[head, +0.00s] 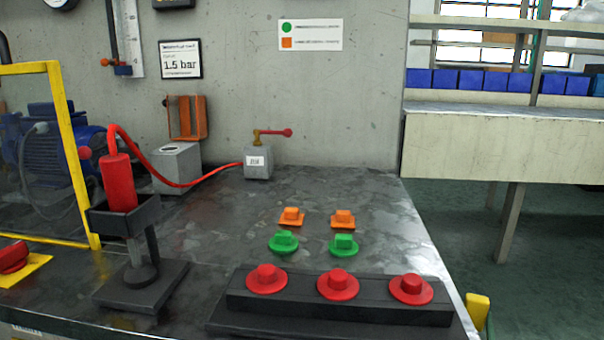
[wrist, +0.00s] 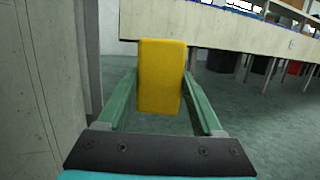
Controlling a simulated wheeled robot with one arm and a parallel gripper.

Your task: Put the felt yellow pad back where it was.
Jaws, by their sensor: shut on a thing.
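The yellow pad (wrist: 161,78) is a block with a broad flat face, upright in the wrist view. My gripper (wrist: 160,88) is shut on it, with one green finger along each side. The pad is held in the air, with the floor showing beyond and below it. My gripper does not clearly show in the head view. A small yellow piece (head: 477,311) shows there at the right edge of the dark worktop (head: 225,205); I cannot tell whether it is the pad.
Red knobs (head: 338,286) sit on a black block; green (head: 343,245) and orange pieces (head: 343,218) lie behind. A black stand (head: 140,272) holds a red cylinder (head: 118,183). In the wrist view a concrete wall (wrist: 38,90) is close left; a pale bench (wrist: 230,30) is ahead.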

